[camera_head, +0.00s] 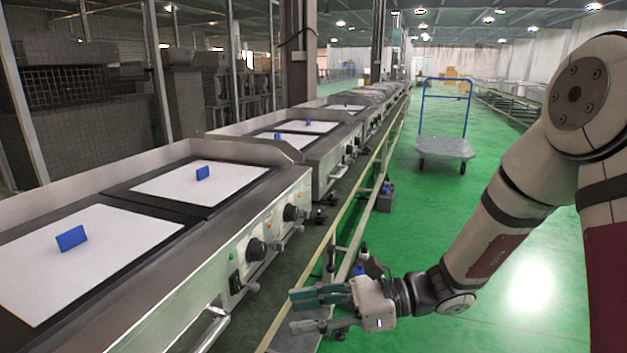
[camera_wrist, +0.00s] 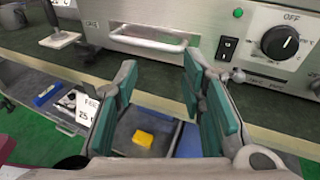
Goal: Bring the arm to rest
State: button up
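My gripper (camera_head: 318,307) is at the lower middle of the head view, in front of and below the cooker's front panel, apart from it. In the wrist view my gripper (camera_wrist: 163,105) shows its two green-padded fingers spread wide with nothing between them. My arm reaches in from the right side of the head view, bent at the elbow. The near cooker (camera_head: 270,207) has a steel front with black knobs. In the wrist view a knob marked OFF (camera_wrist: 281,42), a black switch (camera_wrist: 227,48) and a steel handle (camera_wrist: 148,40) lie ahead of the fingers.
White sheets (camera_head: 85,262) with blue blocks (camera_head: 71,238) lie on the cooker tops. In the wrist view a yellow object (camera_wrist: 143,139) sits in a tray below the fingers. A blue-handled cart (camera_head: 445,148) stands farther back on the open green floor (camera_head: 410,225).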

jog(key=s+d+r+n+g+h, duration=0.25)
jog(key=s+n+h, duration=0.2)
jog(key=s, duration=0.35)
jog(key=s+d+r+n+g+h, duration=0.1)
jog(key=s+d+r+n+h, duration=0.2)
jog(key=s+n, duration=0.4)
jog(key=s+d+r+n+t+h, duration=0.2)
jog(key=s+d+n+t+h, duration=0.3)
jog(key=s+d+h, duration=0.65)
jog(key=s+d+r+t+y+p, duration=0.1)
jog(key=d+r+t+y+p, duration=0.2)
jog(key=r+p, duration=2.7)
notch_tip(320, 180, up, 3)
jog(key=shift+d+f+n+p, duration=0.15)
jog(key=shift+d+n+p, duration=0.05)
jog(key=shift+n+p, duration=0.2)
jog(key=shift+a, duration=0.15)
